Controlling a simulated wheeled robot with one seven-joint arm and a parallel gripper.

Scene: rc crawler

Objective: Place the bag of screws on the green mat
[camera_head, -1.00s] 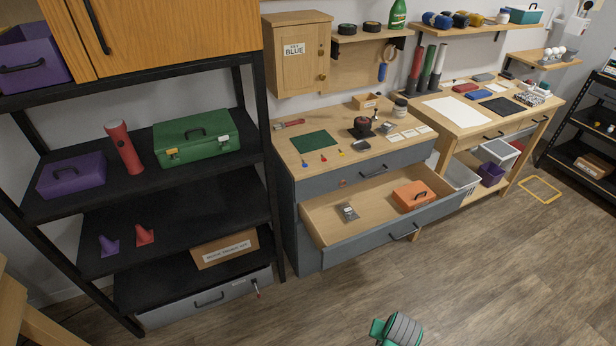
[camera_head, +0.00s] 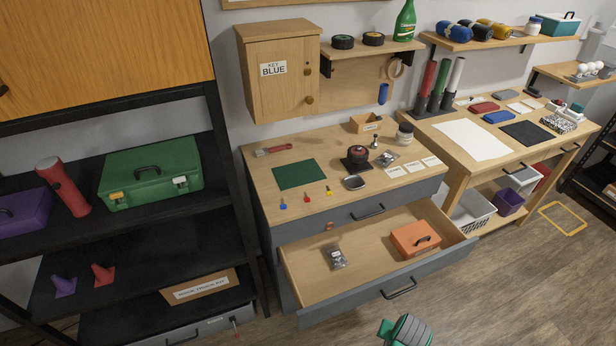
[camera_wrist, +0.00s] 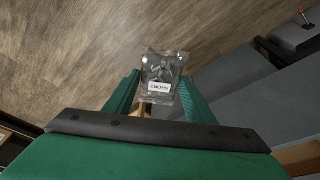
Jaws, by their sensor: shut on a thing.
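A small clear bag (camera_wrist: 162,72) of metal parts hangs between my green fingers in the wrist view. Its white label is too small to read surely. My gripper (camera_wrist: 160,80) is shut on this bag, with floor and grey drawer fronts beyond it. In the head view, part of my green arm end (camera_head: 405,331) shows at the bottom edge, in front of the open drawer; the held bag is hidden there. The green mat (camera_head: 300,174) lies flat and bare on the left of the wooden cabinet top.
The open drawer (camera_head: 318,288) holds another small bag (camera_head: 336,257) and an orange box (camera_head: 415,239). Colored keys (camera_head: 307,198) lie before the mat, a red-handled brush (camera_head: 274,149) behind it. A black-and-red item (camera_head: 356,157) and a grey tin (camera_head: 354,182) stand to its right.

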